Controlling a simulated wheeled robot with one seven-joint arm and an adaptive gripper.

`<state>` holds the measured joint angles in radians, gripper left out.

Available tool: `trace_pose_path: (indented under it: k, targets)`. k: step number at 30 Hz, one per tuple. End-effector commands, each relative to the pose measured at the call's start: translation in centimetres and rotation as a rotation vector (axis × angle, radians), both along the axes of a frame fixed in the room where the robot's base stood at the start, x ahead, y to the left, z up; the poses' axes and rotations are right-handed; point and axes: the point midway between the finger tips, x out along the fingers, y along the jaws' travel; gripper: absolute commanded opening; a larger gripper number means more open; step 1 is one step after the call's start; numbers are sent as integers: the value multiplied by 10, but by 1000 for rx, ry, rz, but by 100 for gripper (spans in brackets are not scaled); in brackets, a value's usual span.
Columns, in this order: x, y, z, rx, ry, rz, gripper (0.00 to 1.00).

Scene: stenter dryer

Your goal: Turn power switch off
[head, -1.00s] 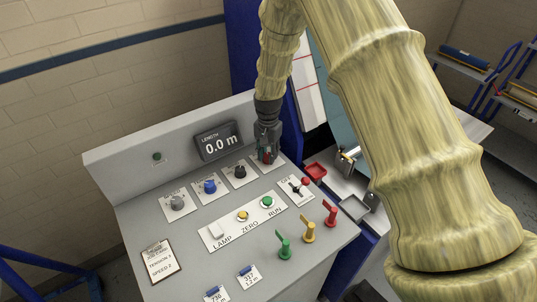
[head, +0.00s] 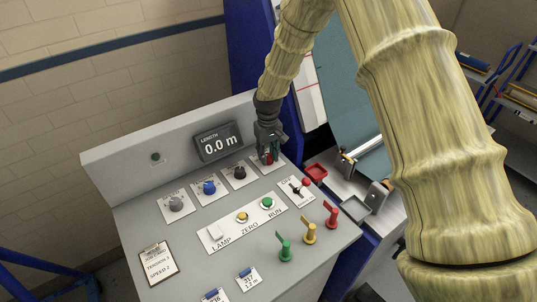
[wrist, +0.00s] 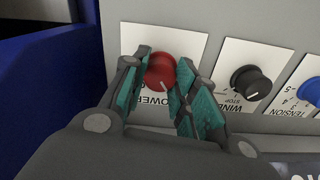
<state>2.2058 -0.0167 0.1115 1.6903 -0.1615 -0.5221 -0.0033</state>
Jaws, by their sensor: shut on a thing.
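The power switch is a red round knob (wrist: 161,72) on a white plate labelled POWER (wrist: 192,48), at the top right of the control panel. Its white pointer line slants down and slightly right in the wrist view. My gripper (wrist: 163,82) has its teal-padded fingers on both sides of the knob and is shut on it. In the head view my gripper (head: 269,155) reaches down onto the panel's far right corner. It hides most of the knob and its plate there, so the switch markings cannot be read.
A black winder knob (wrist: 251,83) and a blue tension knob (wrist: 312,92) sit beside the power knob. The panel also carries a LENGTH display (head: 218,143), yellow (head: 242,217) and green buttons, and green, yellow and red levers (head: 331,214).

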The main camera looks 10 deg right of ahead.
Motion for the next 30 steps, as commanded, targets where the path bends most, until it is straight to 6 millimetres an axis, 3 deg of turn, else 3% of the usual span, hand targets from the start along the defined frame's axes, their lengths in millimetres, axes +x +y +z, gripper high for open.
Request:
trace_pose_path:
  k: [12,27,28,30]
  targets:
    - [-3,0,-4,0,7,164,4]
    - [-3,0,-4,0,7,182,4]
    - [-3,0,-4,0,7,182,30]
    - [-3,0,-4,0,7,182,43]
